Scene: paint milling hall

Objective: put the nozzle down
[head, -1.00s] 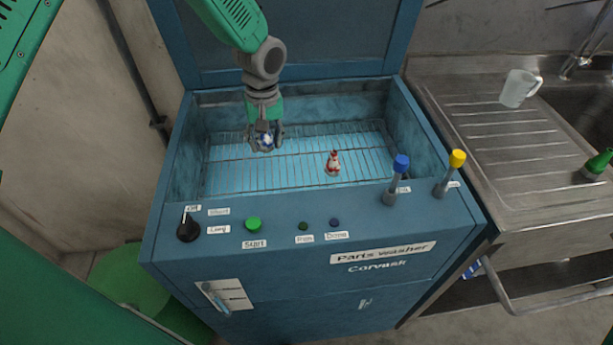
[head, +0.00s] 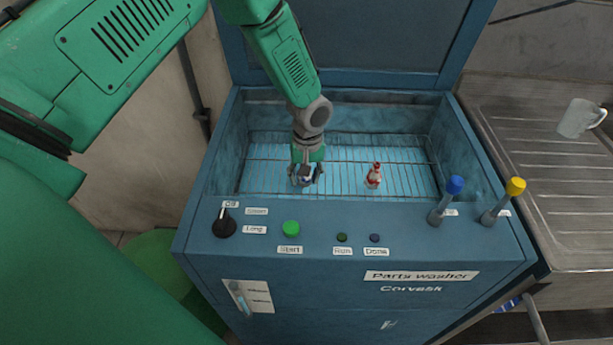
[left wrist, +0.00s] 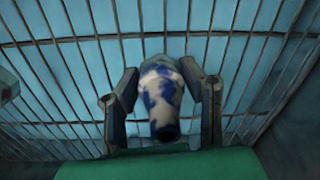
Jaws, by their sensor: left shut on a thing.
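My left gripper (head: 305,180) is inside the open tub of the blue parts washer, over the left part of its wire rack (head: 335,183). It is shut on a white and blue nozzle (head: 306,173). In the left wrist view the nozzle (left wrist: 161,98) sits between the two fingers (left wrist: 160,103), with its narrow dark end toward the camera. The rack's bars (left wrist: 240,60) lie behind it; I cannot tell whether the nozzle touches them. A second nozzle, white and red (head: 373,177), stands on the rack to the right. My right gripper is not in view.
The washer's front panel (head: 330,275) carries a black knob (head: 224,224), a green start button (head: 291,228) and blue (head: 452,187) and yellow-topped (head: 513,190) levers. The lid stands open behind. A steel sink drainer (head: 560,195) with a white mug (head: 577,118) is at the right.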

